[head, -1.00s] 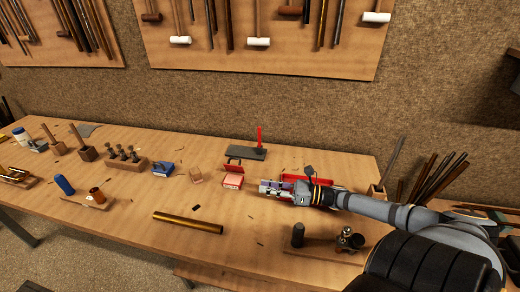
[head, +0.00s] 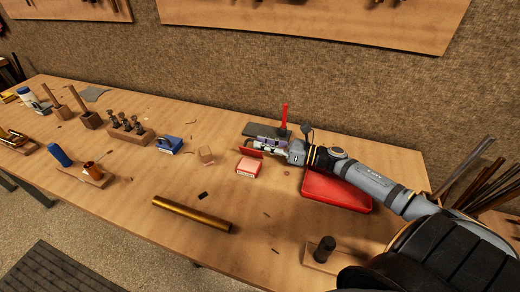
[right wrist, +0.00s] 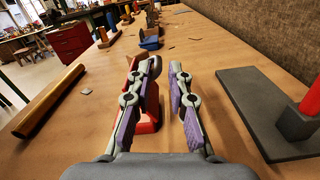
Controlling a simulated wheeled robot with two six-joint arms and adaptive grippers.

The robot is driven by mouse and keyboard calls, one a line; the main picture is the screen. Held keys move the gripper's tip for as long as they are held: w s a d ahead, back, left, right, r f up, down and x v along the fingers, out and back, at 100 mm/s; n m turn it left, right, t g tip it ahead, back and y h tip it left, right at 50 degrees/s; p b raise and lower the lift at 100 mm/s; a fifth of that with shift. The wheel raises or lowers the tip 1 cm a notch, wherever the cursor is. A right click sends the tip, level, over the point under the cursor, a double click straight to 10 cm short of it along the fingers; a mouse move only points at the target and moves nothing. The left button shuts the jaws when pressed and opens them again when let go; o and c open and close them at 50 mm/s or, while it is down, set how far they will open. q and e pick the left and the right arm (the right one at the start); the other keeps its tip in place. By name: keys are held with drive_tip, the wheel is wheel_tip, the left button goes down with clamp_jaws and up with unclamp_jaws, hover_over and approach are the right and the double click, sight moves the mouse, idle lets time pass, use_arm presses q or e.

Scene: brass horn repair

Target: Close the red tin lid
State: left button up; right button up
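The small red tin (head: 249,168) stands on the bench, with a white label on its front. Its lid (head: 248,152) stands raised at the tin's back edge. My right gripper (head: 252,143) is just behind the raised lid, its fingers pointing left. In the right wrist view the gripper (right wrist: 165,68) has its two fingers apart with bare bench between them. The red tin (right wrist: 149,112) shows there partly hidden behind the left finger. I cannot tell whether that finger touches the lid. My left gripper is in neither current view.
A dark plate with an upright red piece (head: 284,115) stands close behind my right gripper. A red tray (head: 335,192) lies beneath my right forearm. A brass tube (head: 192,214) lies in front.

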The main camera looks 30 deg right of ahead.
drive_tip(key=shift+w+a+r, duration=0.15)
drive_tip(key=shift+w+a, duration=0.1)
drive_tip(key=shift+a, duration=0.15)
drive_tip(key=shift+w+a, duration=0.1)
drive_tip(key=shift+w, duration=0.2)
drive_tip(key=shift+c, duration=0.3)
clamp_jaws()
use_arm(q)
drive_tip(key=shift+s+f, duration=0.15)
drive_tip(key=shift+f, duration=0.15)
